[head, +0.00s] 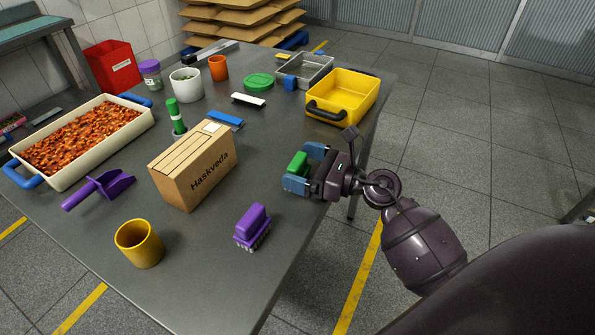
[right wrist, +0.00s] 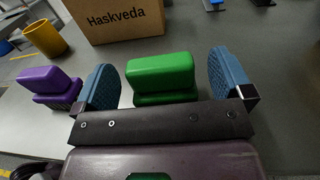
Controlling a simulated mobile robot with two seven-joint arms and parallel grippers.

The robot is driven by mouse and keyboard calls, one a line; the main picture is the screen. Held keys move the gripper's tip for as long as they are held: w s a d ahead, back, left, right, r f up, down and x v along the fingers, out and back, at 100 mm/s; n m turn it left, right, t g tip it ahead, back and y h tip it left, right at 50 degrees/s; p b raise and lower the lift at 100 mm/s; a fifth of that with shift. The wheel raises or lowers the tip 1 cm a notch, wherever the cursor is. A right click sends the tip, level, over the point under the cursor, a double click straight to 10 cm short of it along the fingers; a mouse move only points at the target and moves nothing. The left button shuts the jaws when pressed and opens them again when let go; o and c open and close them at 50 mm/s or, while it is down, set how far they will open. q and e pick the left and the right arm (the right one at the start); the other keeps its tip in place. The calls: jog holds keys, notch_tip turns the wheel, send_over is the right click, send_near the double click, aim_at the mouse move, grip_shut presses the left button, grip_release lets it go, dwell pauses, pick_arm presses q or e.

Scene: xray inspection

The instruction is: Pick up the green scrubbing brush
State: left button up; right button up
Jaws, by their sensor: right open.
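The green scrubbing brush (right wrist: 162,76) sits on the grey table in the right wrist view, between the two blue fingers of my right gripper (right wrist: 165,82). In the head view the green brush (head: 297,164) shows partly, with the right gripper (head: 304,170) around it and hiding its lower part. The right gripper is open, with a finger on each side of the brush. In the right wrist view a gap shows on both sides of the brush, wider on the right. My left gripper is not in either view.
A purple brush (head: 252,227) stands to the lower left of the gripper. A Haskveda cardboard box (head: 195,165) stands left, a yellow cup (head: 139,243) nearer. A yellow tray (head: 343,94) sits behind the gripper, near the table's right edge. Bare table (head: 250,120) lies between box and tray.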

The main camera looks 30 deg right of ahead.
aim_at(302, 166)
jog(key=shift+x, duration=1.55)
jog(key=c, duration=1)
